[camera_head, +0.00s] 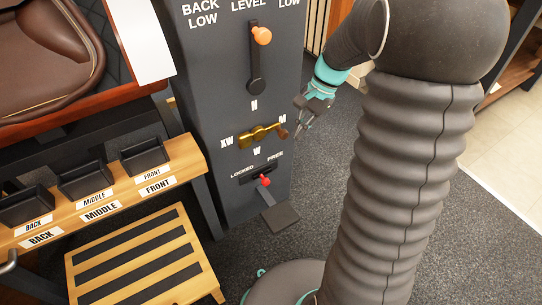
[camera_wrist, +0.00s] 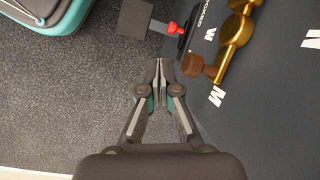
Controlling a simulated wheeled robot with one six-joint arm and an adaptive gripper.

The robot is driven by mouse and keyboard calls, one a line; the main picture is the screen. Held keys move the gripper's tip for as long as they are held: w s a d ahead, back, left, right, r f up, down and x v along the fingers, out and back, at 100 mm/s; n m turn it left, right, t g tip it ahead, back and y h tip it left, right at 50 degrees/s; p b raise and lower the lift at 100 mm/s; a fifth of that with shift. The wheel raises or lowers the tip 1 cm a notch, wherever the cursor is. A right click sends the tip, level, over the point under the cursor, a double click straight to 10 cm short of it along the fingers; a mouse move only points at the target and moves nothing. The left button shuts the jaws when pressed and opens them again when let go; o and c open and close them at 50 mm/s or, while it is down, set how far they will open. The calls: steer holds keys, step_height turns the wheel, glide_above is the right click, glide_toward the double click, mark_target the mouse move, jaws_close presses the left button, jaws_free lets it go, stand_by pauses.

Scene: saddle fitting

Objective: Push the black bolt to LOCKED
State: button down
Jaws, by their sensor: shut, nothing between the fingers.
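The black bolt is set in a dark slot (camera_head: 260,171) low on the grey panel, under the labels LOCKED on the left and FREE on the right. Its red knob (camera_head: 265,181) sticks out of the slot; I cannot tell exactly where along the slot it sits. In the wrist view the red knob (camera_wrist: 174,28) is ahead of my fingertips, slightly right. My gripper (camera_head: 304,125) is shut and empty. It hangs right of the panel, above the knob's height and clear of it. The wrist view shows the closed fingers (camera_wrist: 160,68) pointing toward the bolt side, touching nothing.
A brass dial (camera_head: 257,134) with a brown knob is above the bolt, its knob close to my fingertips. A lever with an orange knob (camera_head: 261,36) is higher up. A wooden bench with black bins (camera_head: 145,155) stands left. Carpet is open right of the panel.

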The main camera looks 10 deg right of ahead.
mark_target(263, 181)
steer(key=w+d+f+m+y, duration=0.1)
steer(key=w+d+f+m, duration=0.1)
steer(key=f, duration=0.5)
steer(key=w+d+f+m+g+y, duration=0.1)
steer(key=w+d+f+m+y, duration=0.1)
steer(key=f, duration=0.4)
steer(key=shift+w+d+f+m+b, duration=0.4)
steer(key=shift+w+d+m, duration=0.1)
steer(key=shift+w, duration=0.5)
steer(key=shift+a, duration=0.1)
steer(key=a+r+b+x, duration=0.1)
steer(key=a+x, duration=0.1)
steer(key=x, duration=1.1)
steer(key=shift+s+r, duration=0.35)
steer(key=shift+r, duration=0.1)
steer(key=shift+s+a, duration=0.3)
steer(key=shift+a, duration=0.5)
steer(key=shift+s+a, duration=0.25)
steer(key=shift+a, duration=0.6)
steer(key=shift+s+a, duration=0.3)
steer(key=shift+a, duration=0.5)
